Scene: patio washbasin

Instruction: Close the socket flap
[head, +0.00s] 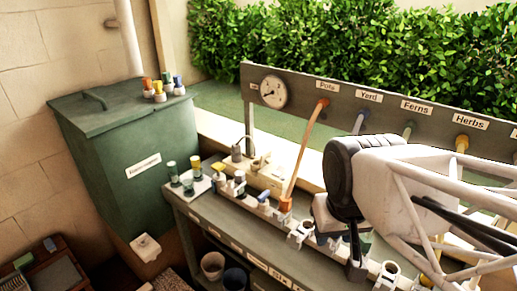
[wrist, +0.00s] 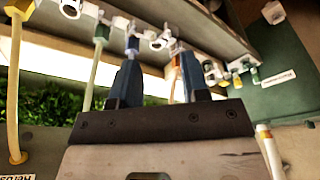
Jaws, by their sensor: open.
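Hoses and white clips show behind the fingers.
The green tank (head: 125,135) stands left of the bench (head: 215,222). A board (head: 300,92) with a gauge and labelled hoses runs along the back. An orange hose (head: 306,150) rises near my arm. Small bottles (head: 187,180) stand at the bench's left end.

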